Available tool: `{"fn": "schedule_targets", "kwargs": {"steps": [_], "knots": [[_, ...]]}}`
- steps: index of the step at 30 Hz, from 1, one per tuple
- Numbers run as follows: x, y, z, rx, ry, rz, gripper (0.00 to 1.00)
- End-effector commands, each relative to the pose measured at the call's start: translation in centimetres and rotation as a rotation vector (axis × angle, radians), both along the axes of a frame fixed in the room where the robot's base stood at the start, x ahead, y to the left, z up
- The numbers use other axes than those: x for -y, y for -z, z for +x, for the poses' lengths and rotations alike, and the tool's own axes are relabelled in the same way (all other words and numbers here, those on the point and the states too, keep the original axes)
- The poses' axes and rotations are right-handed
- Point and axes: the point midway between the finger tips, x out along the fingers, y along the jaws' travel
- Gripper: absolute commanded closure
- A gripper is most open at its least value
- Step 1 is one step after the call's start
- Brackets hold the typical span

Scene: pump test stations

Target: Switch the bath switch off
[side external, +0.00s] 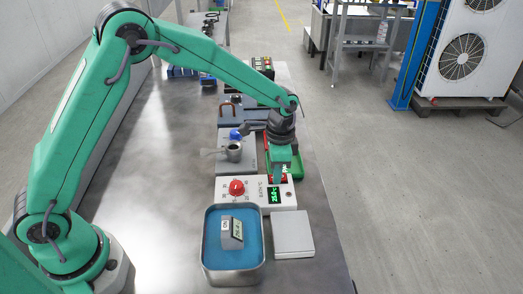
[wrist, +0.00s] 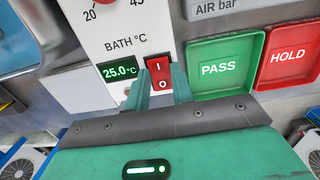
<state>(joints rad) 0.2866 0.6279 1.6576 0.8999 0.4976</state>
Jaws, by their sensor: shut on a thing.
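The bath switch (wrist: 158,68) is a red rocker marked I and O on the white bath panel (side external: 256,203). In the wrist view it sits between the two green fingers of my gripper (wrist: 160,80), right of the green display (wrist: 120,72) reading 25.0 °C. My gripper is shut on the switch, one finger on each side. The fingertips hide part of its edges, and I cannot tell which half is pressed in. In the side view my gripper (side external: 278,178) points down at the far right part of the panel, and the switch is mostly hidden.
A red knob (side external: 237,188) stands on the panel left of the display. A metal bath (side external: 207,247) with blue liquid and a grey block is in front, beside a grey plate (side external: 292,234). A green PASS tray (wrist: 221,68) and red HOLD tray (wrist: 288,55) lie close by.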

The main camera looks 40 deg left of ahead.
Motion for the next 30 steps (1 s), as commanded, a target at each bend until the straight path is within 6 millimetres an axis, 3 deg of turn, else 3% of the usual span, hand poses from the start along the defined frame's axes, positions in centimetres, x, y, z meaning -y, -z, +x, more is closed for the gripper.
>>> {"fn": "schedule_targets", "kwargs": {"steps": [13,14,17,30], "knots": [[0.31,0.0,0.03,-0.041,0.002,0.013,0.99],[0.32,0.0,0.02,-0.041,0.002,0.013,0.74],[0.3,0.0,0.03,-0.041,0.002,0.013,0.55],[0.21,-0.5,0.16,-0.039,0.0,0.012,0.55]]}}
